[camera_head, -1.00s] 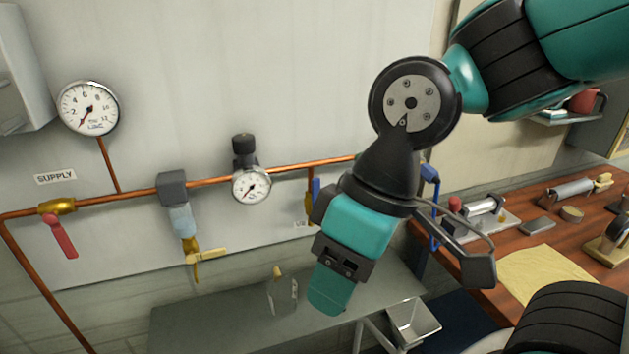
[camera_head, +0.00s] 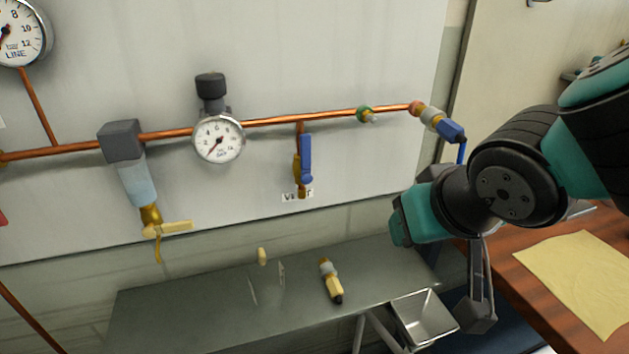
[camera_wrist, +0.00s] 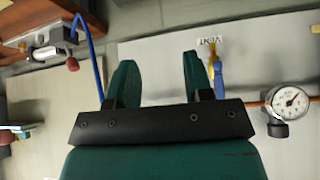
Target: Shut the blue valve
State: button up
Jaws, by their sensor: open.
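The blue valve (camera_head: 306,158) has a blue lever on a short brass branch below the copper pipe, above the VENT label. Its lever hangs about upright, in line with the branch. It also shows in the wrist view, which is turned upside down, as a blue lever (camera_wrist: 217,76) just right of my fingers. My gripper (camera_head: 397,229) is to the right of the valve and lower, apart from it, pointing left. In the wrist view my two teal fingers (camera_wrist: 157,72) stand apart with nothing between them.
A gauge (camera_head: 218,138) and a filter with a yellow lever (camera_head: 170,228) are left of the valve. A blue-ended coupling (camera_head: 448,129) with a hose is at right. A grey bench (camera_head: 200,305) below holds a yellow-black fitting (camera_head: 331,280).

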jog(key=w+a+f+t+b, duration=0.2)
jog(key=w+a+t+b, duration=0.1)
jog(key=a+t+b, duration=0.15)
jog(key=n+t+y+b, duration=0.1)
jog(key=t+y+b, duration=0.25)
jog(key=t, duration=0.25)
send_near(307, 144)
jog(key=p+x, duration=0.9)
jog(key=p, duration=0.1)
jog(key=shift+w+r+p, duration=0.1)
jog(key=shift+r+p, duration=0.05)
jog(key=shift+p, duration=0.2)
jog(key=shift+w+a, duration=0.25)
jog(key=shift+w, duration=0.4)
grip_shut()
